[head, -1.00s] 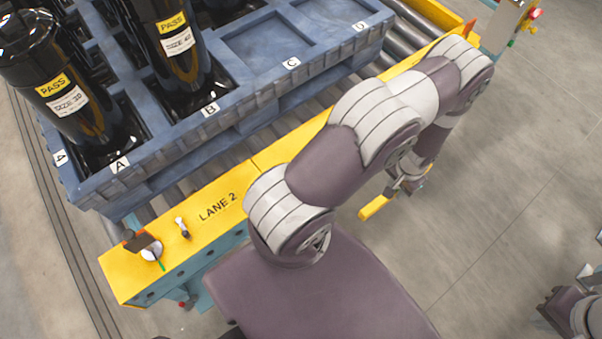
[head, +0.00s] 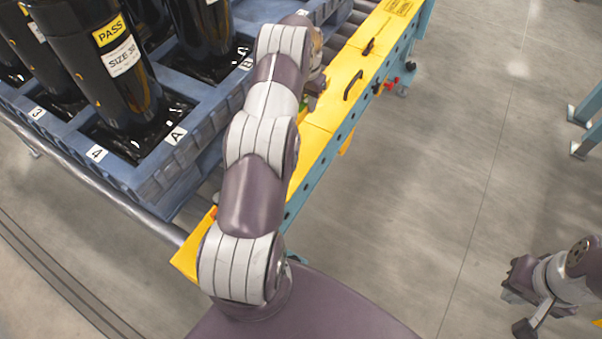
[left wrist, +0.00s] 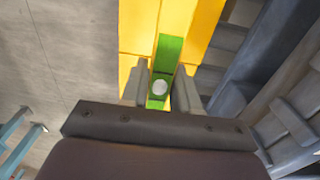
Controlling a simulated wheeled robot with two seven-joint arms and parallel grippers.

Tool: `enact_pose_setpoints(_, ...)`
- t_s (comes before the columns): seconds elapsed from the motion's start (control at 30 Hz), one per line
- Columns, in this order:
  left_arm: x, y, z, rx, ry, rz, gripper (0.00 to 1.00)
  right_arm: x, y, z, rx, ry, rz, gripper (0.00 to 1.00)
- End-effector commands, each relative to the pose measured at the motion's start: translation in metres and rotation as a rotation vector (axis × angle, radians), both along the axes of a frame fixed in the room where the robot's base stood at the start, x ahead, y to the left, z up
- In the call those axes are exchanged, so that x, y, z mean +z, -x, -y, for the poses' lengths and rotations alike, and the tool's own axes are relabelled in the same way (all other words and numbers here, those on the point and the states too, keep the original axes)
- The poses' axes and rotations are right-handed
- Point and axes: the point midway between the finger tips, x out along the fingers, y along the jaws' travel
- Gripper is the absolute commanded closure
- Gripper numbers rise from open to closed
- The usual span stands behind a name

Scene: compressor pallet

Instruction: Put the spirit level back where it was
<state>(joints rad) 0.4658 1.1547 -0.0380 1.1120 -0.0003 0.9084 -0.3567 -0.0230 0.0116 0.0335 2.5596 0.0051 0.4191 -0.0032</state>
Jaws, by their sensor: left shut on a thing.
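The spirit level is a green bar with a round white spot, seen in the left wrist view (left wrist: 168,52). It lies between the two grey fingers of my left gripper (left wrist: 160,92), which is shut on it. Yellow rail surface shows behind it; I cannot tell whether the level touches the rail. In the head view my left gripper (head: 313,90) is at the lane's yellow rail (head: 327,105), beside the pallet, mostly hidden by my arm. A small green part of the level (head: 310,103) shows there. My right gripper (head: 522,283) hangs over the floor at lower right; its jaw opening is unclear.
A blue pallet (head: 165,165) with black compressors (head: 105,65) stands left of my arm on the roller conveyor. The yellow rail carries dark handles (head: 353,85). Red fittings (head: 391,83) sit on its side. Open grey floor lies to the right, with teal legs (head: 585,125) beyond.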

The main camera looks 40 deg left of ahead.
Motion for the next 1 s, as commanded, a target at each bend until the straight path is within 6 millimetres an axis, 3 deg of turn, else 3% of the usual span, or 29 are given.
enact_pose_setpoints(0.07,-0.004,0.009,0.000,0.003,0.003,-0.005,1.00,-0.002,0.000,0.000,0.000,0.000,0.001,1.00)
enact_pose_setpoints(0.3,-0.044,0.068,0.038,0.001,0.004,-0.009,1.00,-0.001,0.000,0.000,0.000,0.000,0.001,1.00)
enact_pose_setpoints(0.43,-0.060,0.090,0.052,0.002,0.003,-0.006,1.00,-0.001,0.000,0.000,0.000,0.000,0.001,1.00)
enact_pose_setpoints(0.57,-0.071,0.099,0.057,0.003,0.002,-0.004,1.00,-0.003,0.000,0.000,0.000,0.000,0.000,1.00)
enact_pose_setpoints(0.73,-0.102,0.099,0.058,0.003,0.001,-0.004,1.00,-0.009,0.000,0.000,0.000,0.000,0.000,1.00)
enact_pose_setpoints(1.0,-0.106,0.098,0.057,0.002,0.001,-0.002,1.00,-0.009,0.000,0.000,0.000,0.000,0.000,1.00)
